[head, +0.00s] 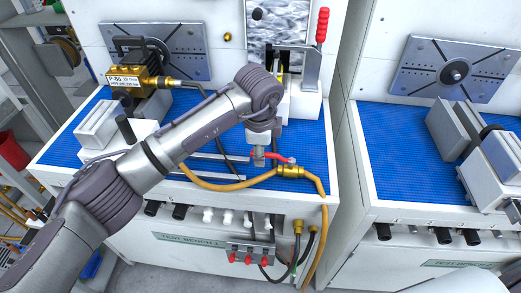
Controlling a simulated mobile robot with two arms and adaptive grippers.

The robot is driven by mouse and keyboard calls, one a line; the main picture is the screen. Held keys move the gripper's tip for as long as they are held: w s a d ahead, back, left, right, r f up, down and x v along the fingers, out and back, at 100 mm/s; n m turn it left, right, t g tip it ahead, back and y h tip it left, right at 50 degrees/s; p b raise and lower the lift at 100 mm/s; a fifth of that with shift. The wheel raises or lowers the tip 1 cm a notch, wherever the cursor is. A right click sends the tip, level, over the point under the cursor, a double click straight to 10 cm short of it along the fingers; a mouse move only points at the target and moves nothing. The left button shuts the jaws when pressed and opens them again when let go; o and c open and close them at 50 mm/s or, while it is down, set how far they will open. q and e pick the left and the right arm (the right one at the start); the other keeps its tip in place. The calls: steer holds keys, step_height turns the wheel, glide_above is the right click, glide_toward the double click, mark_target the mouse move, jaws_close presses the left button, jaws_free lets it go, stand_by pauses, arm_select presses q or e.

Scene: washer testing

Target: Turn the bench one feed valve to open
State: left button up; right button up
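The bench one feed valve is a brass body (290,171) with a red lever (278,157), at the front right edge of the left bench. A yellow hose joins it from the left and runs down on its right. The lever lies roughly along the bench edge, reaching left from the valve. My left gripper (259,158) points down over the lever's left part, at or touching it. The fingers are small and partly merge with the lever, so their opening and any grip are unclear. My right gripper is out of view.
My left arm crosses above the left bench with its blue mat (310,145). A red-handled toggle clamp (322,25) stands behind the valve. A brass block (138,80) sits at the back left. Red-tipped fittings (249,258) and hoses hang below. A second bench (385,165) is at right.

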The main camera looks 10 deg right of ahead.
arm_select(q)
step_height(320, 180, up, 11)
steer(key=s, duration=0.2)
steer(key=shift+a, duration=0.35)
steer(key=shift+r, duration=0.1)
steer(key=shift+s, duration=0.1)
